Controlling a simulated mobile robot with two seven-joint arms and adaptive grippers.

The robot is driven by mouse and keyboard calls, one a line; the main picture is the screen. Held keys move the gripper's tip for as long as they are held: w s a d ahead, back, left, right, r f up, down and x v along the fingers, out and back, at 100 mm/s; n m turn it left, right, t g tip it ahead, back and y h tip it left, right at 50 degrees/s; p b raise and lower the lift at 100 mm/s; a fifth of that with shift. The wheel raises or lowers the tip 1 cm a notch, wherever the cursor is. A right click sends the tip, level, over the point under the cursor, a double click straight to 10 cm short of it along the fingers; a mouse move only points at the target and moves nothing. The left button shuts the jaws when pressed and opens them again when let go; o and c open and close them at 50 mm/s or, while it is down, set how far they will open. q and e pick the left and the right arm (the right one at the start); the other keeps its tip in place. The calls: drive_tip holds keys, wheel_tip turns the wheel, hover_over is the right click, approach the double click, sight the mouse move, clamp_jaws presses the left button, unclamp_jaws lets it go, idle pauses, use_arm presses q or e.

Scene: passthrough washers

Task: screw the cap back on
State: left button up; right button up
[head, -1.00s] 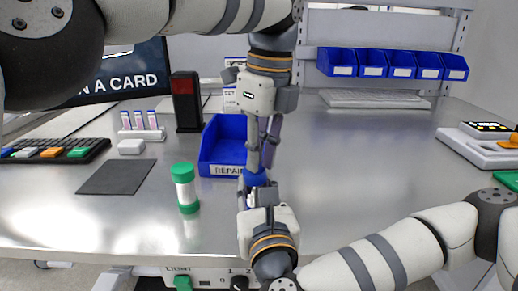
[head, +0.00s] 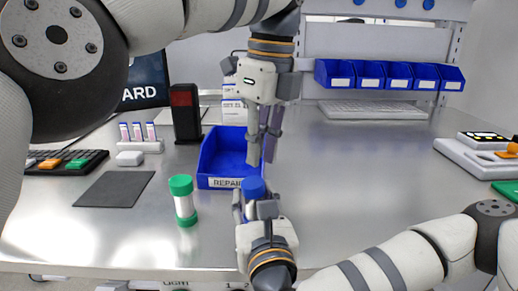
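A blue cap (head: 253,187) sits at the top of a container held upright in my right gripper (head: 257,208). The fingers are shut around the container and hide most of its body. I cannot tell how tightly the cap is seated. My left gripper (head: 262,152) points down from above, a little above the blue cap and apart from it. Its fingers are apart with nothing between them.
A white container with a green cap (head: 182,200) stands left of my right gripper. Behind are a blue bin labelled REPAIR (head: 219,183) and a dark mat (head: 115,189). Several blue bins (head: 390,76) line the back. The table's right middle (head: 370,175) is clear.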

drive_tip(key=shift+s, duration=0.1)
drive_tip(key=shift+s+d, duration=0.3)
drive_tip(key=shift+s, duration=1.65)
drive_tip(key=shift+s+d, duration=0.35)
drive_tip(key=shift+s, duration=1.6)
drive_tip(key=shift+s+d, duration=0.3)
drive_tip(key=shift+s, duration=1.65)
